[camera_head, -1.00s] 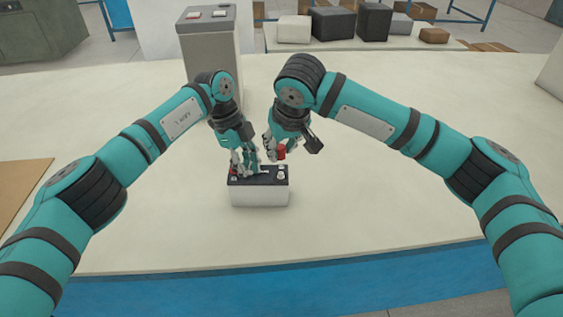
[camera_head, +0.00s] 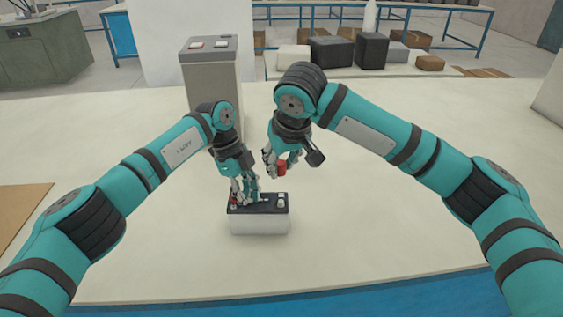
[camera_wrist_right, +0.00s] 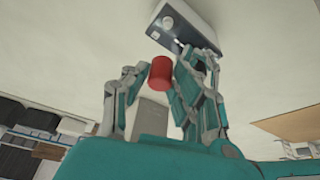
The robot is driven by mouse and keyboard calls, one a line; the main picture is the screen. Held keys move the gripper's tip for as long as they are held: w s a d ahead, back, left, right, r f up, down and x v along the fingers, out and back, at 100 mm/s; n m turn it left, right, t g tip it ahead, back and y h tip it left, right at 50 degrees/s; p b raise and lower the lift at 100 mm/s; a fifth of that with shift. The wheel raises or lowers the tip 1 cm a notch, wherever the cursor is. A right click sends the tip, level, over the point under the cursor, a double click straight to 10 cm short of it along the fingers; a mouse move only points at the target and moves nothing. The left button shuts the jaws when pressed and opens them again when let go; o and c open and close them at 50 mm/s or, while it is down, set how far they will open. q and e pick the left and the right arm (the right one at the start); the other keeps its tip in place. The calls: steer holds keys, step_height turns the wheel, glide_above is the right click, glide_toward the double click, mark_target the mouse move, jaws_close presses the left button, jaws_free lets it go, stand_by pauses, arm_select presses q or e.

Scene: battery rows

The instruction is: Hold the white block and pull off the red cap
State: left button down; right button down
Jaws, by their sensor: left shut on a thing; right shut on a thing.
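The white block (camera_head: 259,222), with a dark top, stands upright on the white table. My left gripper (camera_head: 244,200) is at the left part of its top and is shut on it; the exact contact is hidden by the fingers. My right gripper (camera_head: 276,166) is above and behind the block, shut on the red cap (camera_head: 281,169). In the right wrist view the red cap (camera_wrist_right: 160,73) sits between the fingers, clear of the block (camera_wrist_right: 186,27). A pale round post (camera_head: 281,200) stands bare at the right of the block's top.
A grey box-shaped unit (camera_head: 212,80) stands behind my left arm. Several dark, white and brown boxes (camera_head: 372,49) stand at the back. A brown board (camera_head: 18,215) lies at the left edge. The table right of the block is clear.

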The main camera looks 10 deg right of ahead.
mark_target(281, 163)
arm_select(q)
steer(key=shift+a+f, duration=0.1)
steer(key=shift+f, duration=0.15)
arm_select(e)
steer(key=shift+r, duration=0.75)
steer(key=shift+r, duration=2.3)
